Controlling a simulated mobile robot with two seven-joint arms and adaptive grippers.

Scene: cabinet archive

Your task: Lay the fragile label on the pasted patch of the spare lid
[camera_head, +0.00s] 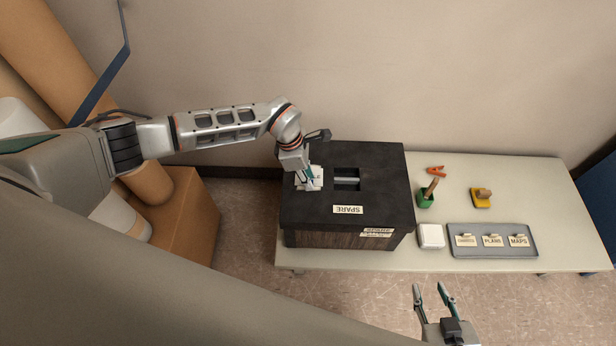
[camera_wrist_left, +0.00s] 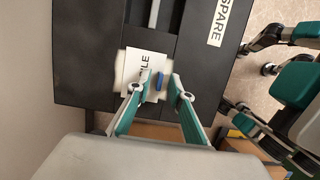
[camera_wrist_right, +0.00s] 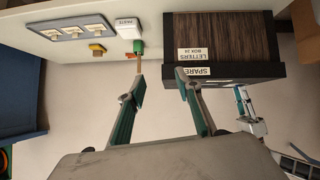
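The black spare lid (camera_head: 380,165) tops a dark box on the table, with a SPARE label (camera_head: 348,210) near its front edge. In the left wrist view a white label (camera_wrist_left: 140,62) ending in "ILE" lies over a pale patch (camera_wrist_left: 121,84) on the lid, mostly covering it. Whether they touch everywhere I cannot tell. A blue tab (camera_wrist_left: 160,81) stands on the label. My left gripper (camera_head: 309,178) is over the label; its fingertips (camera_wrist_left: 157,87) are apart, one on either side of the tab, with visible gaps. My right gripper (camera_head: 433,290) is open and empty before the table.
A recessed handle (camera_head: 346,181) sits in the lid. To the right are a white paste box (camera_head: 431,236), green cup (camera_head: 425,201), orange clip (camera_head: 436,171), yellow block (camera_head: 481,198) and grey tray (camera_head: 490,229) with labels.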

